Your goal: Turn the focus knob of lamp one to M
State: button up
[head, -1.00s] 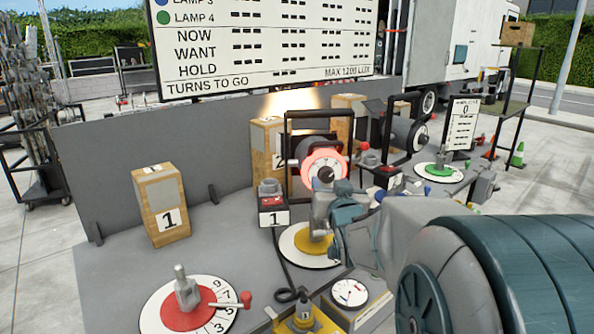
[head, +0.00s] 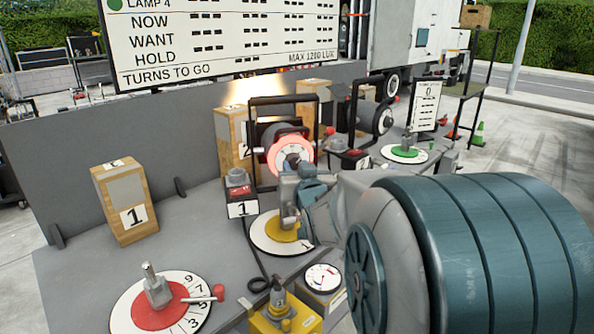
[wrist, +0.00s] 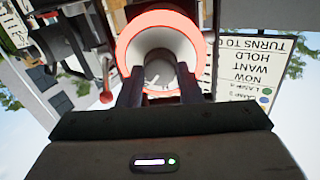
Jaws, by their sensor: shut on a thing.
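A lamp with a glowing red front ring (head: 290,152) stands in a black frame in the middle of the bench. Its front faces me and carries a pale dial face with a small grey knob at its centre. My gripper (wrist: 161,82) is at this knob (wrist: 158,70), one dark finger on each side, shut on it. In the wrist view, which is upside down, the red ring (wrist: 162,18) surrounds the knob. The knob's letters are too small to read. In the head view my wrist covers the lamp's lower front.
A red dial with a crank (head: 158,295) and a wooden block marked 1 (head: 125,205) stand at left. A red-topped box marked 1 (head: 240,195), a yellow dial (head: 270,236) and a gauge (head: 322,278) sit close to my arm. A large board (head: 220,40) stands behind.

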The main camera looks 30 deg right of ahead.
jog(key=n+b, duration=0.1)
jog(key=b, duration=0.1)
jog(key=n+b, duration=0.2)
jog(key=b, duration=0.1)
jog(key=shift+f+b, duration=0.35)
jog(key=shift+f, duration=0.05)
jog(key=n+b, duration=0.3)
jog(key=b, duration=0.1)
jog(key=shift+r, duration=0.1)
jog(key=shift+r+n+b, duration=0.2)
jog(key=shift+n+b, duration=1.1)
jog(key=shift+b, duration=0.1)
jog(key=shift+r, duration=0.1)
jog(key=o, duration=1)
